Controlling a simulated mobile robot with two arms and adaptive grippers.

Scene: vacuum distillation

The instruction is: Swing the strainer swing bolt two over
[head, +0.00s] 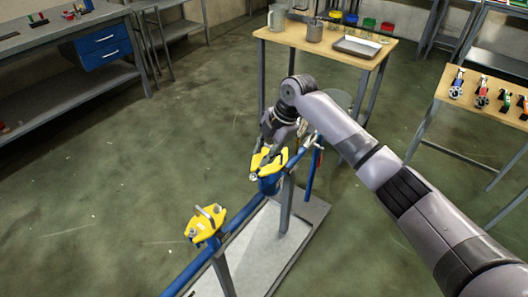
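Two blue strainer bodies with yellow covers stand on a blue pipe. The nearer yellow cover (206,224) is at the lower middle, with a grey bar across its top and a pale metal bolt end at its left edge. The farther yellow cover (270,160) sits on its blue body (269,184). My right gripper (276,147) points down at this farther cover and overlaps it in the picture. Its fingers hide part of the cover; I cannot tell whether they touch or grip a bolt. Which part is swing bolt two is too small to tell. My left gripper is out of view.
The pipe (243,212) runs over a grey skid base (315,216) on posts. A blue lever (311,172) hangs right of the farther strainer. A wooden table (288,35) with vessels and a tray stands behind; another table (456,95) is at right. The left floor is clear.

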